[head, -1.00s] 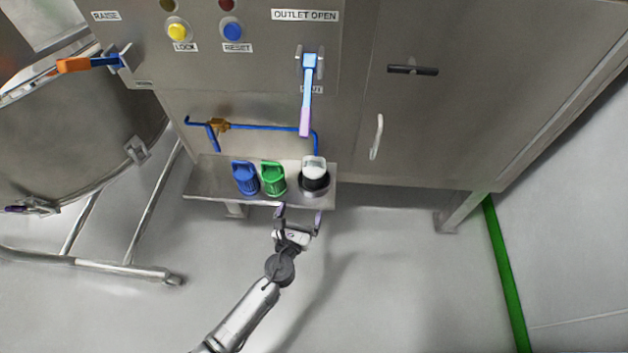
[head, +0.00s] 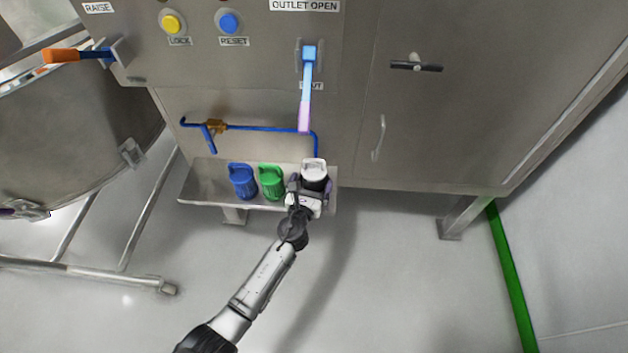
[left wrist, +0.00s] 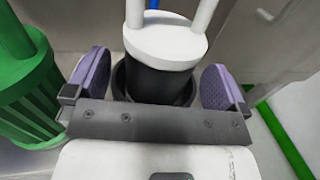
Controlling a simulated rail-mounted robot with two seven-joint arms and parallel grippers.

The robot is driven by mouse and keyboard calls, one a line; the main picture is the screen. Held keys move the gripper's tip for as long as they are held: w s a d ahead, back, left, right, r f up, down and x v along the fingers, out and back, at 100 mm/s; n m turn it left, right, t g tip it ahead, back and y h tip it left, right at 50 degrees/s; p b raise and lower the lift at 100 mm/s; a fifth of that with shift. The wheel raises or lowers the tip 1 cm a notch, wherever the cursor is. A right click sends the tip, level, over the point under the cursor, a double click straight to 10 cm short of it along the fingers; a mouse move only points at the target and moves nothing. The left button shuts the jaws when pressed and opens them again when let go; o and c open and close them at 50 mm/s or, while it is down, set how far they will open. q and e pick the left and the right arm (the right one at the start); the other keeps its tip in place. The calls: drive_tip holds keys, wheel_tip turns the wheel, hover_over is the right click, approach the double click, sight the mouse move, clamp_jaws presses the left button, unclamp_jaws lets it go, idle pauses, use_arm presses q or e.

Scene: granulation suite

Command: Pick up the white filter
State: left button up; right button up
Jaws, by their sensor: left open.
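The white filter (head: 314,170) stands upright at the right end of a small steel shelf (head: 200,185), and its handle points up. In the left wrist view the white filter (left wrist: 165,45) has a white cap over a black body, seated in a dark round holder (left wrist: 122,80). My left gripper (head: 308,188) is at the filter. In the left wrist view its two purple finger pads (left wrist: 155,84) are open on either side of the black body, with a gap visible on both sides. The filter's lower part is hidden by the gripper. My right gripper is not in view.
A green filter (head: 271,181) and a blue filter (head: 242,181) stand on the shelf to the left. A blue pipe (head: 260,128) and a blue-and-purple lever (head: 307,95) are on the cabinet above. Open floor lies in front.

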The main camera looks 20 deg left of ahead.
use_arm(q)
drive_tip(key=shift+w, duration=1)
drive_tip(key=shift+s, duration=0.1)
drive_tip(key=shift+c, duration=0.4)
drive_tip(key=c, duration=0.9)
